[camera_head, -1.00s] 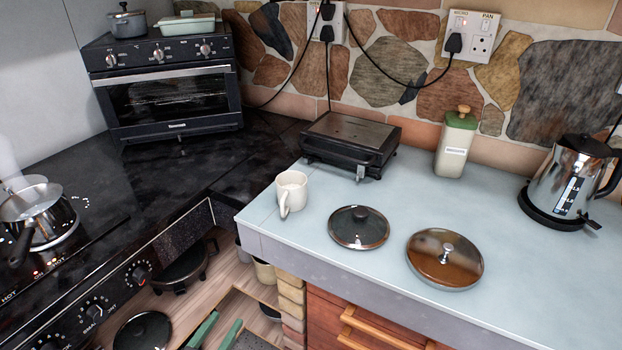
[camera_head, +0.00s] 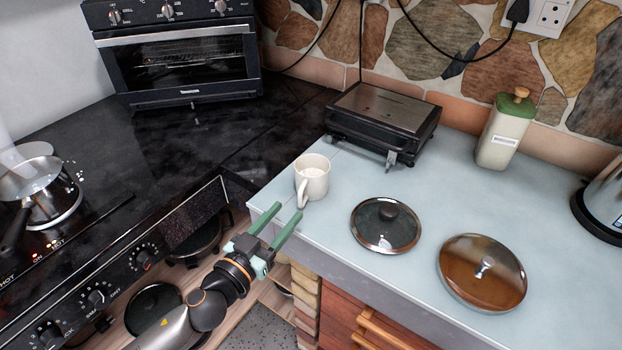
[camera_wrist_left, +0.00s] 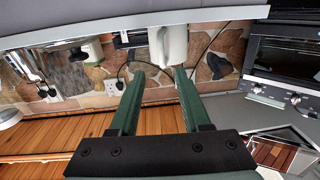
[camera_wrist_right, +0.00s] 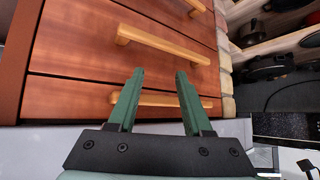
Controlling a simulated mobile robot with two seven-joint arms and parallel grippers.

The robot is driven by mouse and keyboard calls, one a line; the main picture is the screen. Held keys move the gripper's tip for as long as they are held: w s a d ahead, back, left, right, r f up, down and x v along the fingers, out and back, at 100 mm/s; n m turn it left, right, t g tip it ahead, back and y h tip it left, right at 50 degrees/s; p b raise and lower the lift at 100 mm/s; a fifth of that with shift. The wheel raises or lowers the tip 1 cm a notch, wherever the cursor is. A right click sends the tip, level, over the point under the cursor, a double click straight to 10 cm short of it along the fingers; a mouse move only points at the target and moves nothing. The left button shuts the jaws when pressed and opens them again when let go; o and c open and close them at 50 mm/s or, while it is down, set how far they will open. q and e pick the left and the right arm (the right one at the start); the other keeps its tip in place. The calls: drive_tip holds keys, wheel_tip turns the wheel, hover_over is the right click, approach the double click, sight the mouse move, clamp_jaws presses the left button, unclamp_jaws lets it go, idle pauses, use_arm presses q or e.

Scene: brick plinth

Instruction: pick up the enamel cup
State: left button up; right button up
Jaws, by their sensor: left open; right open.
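The enamel cup (camera_head: 312,178) is a white mug standing upright near the left front corner of the pale blue counter. Its handle faces the front. My left gripper (camera_head: 283,216) is open and empty, just in front and to the left of the cup, its green fingers pointing toward it. In the left wrist view the cup (camera_wrist_left: 169,45) shows beyond the open fingertips (camera_wrist_left: 157,70), apart from them. My right gripper (camera_wrist_right: 158,74) is open and empty in the right wrist view, facing wooden drawers. It is outside the head view.
Right of the cup, a glass lid (camera_head: 386,225) and a brown lid (camera_head: 482,273) lie on the counter (camera_head: 400,285). Behind are a black grill (camera_head: 382,122) and a canister (camera_head: 505,130). A steel kettle (camera_head: 603,200) stands far right. The black stove (camera_head: 110,215) is left.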

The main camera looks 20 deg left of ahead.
sight(299, 197)
use_arm(q)
drive_tip(key=shift+p+x, duration=0.7)
drive_tip(key=shift+x, duration=2.85)
drive_tip(key=shift+a+f, duration=0.15)
drive_tip(key=shift+f, duration=0.05)
drive_tip(key=c, duration=0.7)
clamp_jaws()
drive_tip(key=shift+w+r, duration=0.1)
